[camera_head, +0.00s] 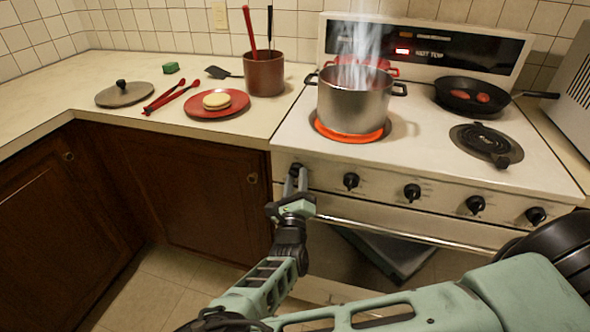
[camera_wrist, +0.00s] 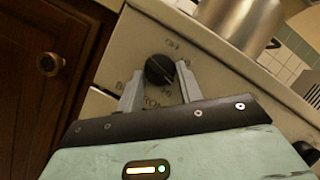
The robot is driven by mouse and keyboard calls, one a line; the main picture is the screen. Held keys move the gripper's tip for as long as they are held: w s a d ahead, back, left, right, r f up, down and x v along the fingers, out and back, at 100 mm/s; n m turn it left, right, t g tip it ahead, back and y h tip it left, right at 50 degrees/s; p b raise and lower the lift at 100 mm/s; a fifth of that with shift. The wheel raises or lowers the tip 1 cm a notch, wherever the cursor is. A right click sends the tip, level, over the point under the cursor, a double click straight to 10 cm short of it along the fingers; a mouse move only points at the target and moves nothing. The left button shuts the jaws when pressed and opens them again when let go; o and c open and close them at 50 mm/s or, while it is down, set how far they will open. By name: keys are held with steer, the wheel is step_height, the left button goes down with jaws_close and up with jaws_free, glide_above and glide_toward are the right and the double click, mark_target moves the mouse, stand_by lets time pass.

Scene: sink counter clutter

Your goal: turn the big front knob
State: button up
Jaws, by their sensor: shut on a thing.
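The stove's front panel carries a row of black knobs. The leftmost front knob (camera_head: 296,168) is mostly hidden by my fingers in the head view. In the wrist view this round black knob (camera_wrist: 158,70) sits on the pale panel with printed markings around it. A light line shows on its face. My gripper (camera_head: 295,180) is at the left end of the panel, its two grey fingers shut on either side of the knob. The fingers also show in the wrist view (camera_wrist: 160,72). The other knobs, such as the second one (camera_head: 351,181), stand clear to the right.
A steaming pot (camera_head: 355,100) stands on a glowing orange burner (camera_head: 350,136) above my gripper. A frying pan (camera_head: 472,96) with food is at back right; a bare coil (camera_head: 486,140) lies in front. The oven handle (camera_head: 400,232) runs just below the knobs. Left counter holds a red plate (camera_head: 238,110).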

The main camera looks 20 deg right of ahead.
steer(key=shift+s+d+r+n+y+p, duration=0.15)
steer(key=shift+n+y+p, duration=0.35)
steer(key=shift+n+p, duration=0.6)
steer(key=shift+w+a+r+n+y+p, duration=0.1)
steer(key=shift+n+y+p, duration=0.55)
steer(key=shift+n, duration=0.65)
steer(key=o, duration=1)
steer(key=shift+f, duration=0.1)
steer(key=shift+s, duration=0.1)
steer(key=b+v, duration=0.3)
steer(key=v, duration=1.4)
steer(key=shift+s, duration=0.15)
